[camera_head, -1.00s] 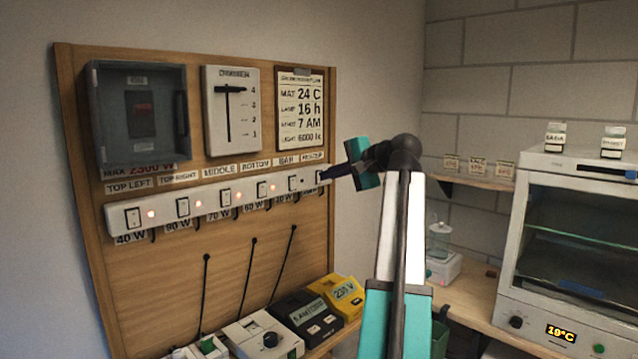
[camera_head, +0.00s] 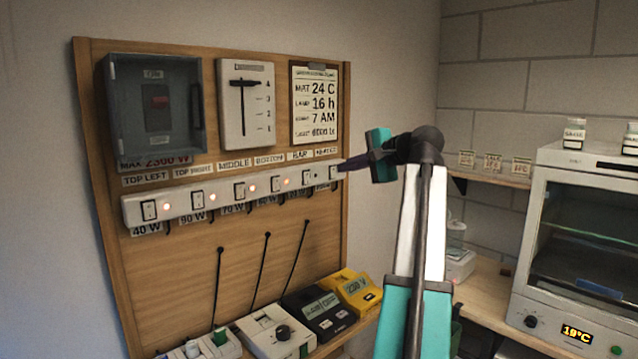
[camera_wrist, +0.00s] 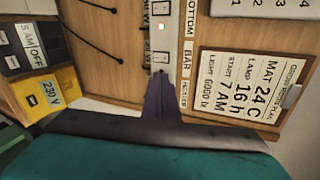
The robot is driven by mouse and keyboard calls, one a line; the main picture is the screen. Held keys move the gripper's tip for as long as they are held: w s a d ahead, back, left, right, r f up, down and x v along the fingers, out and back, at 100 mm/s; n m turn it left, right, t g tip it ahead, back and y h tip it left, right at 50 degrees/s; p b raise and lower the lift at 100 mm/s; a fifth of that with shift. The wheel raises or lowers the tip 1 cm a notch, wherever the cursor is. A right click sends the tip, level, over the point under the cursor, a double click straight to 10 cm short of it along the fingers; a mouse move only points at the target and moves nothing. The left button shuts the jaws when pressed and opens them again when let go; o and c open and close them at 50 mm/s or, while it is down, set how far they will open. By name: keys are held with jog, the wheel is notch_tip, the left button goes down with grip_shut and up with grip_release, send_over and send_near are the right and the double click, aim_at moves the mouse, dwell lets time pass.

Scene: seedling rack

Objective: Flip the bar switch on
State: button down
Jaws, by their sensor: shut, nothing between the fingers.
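The white switch strip (camera_head: 185,204) runs across the wooden board, with labelled rocker switches. The bar switch (camera_head: 306,178) is second from the right, under the BAR label. It also shows in the wrist view (camera_wrist: 160,57), just beyond my fingertips. No glow shows beside it, though my fingers cover part of that spot in the wrist view; its rocker position is too small to tell. My gripper (camera_head: 343,167) is shut and empty at the strip's right end, by the heater switch (camera_head: 333,172). In the wrist view my dark fingers (camera_wrist: 160,82) overlap the strip's end; contact cannot be told.
Lamps glow beside the four switches to the left. A grey breaker box (camera_head: 155,105), a slider panel (camera_head: 245,105) and a note sheet (camera_head: 315,105) hang above. Meters, including a yellow one (camera_head: 355,289), stand below. A white cabinet (camera_head: 545,250) is at right.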

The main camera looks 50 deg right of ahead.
jog(key=shift+s+f+m+t+p, duration=0.3)
jog(key=shift+f+m, duration=0.65)
jog(key=shift+m, duration=1.75)
jog(key=shift+s+f+m+t+p, duration=0.1)
jog(key=shift+f+m+t+p, duration=0.55)
jog(key=shift+m, duration=2.05)
jog(key=shift+s+f+m+t+p, duration=0.35)
jog(key=shift+f+m, duration=0.85)
jog(key=shift+m, duration=1.5)
jog(key=shift+w, duration=0.2)
jog(key=p, duration=0.4)
send_near(308, 183)
jog(key=w, duration=0.5)
jog(key=shift+w+d+f, duration=0.1)
jog(key=shift+d+f, duration=0.05)
jog(key=shift+d, duration=0.1)
jog(key=shift+w+f, duration=0.25)
jog(key=shift+w, duration=0.35)
jog(key=shift+w, duration=0.1)
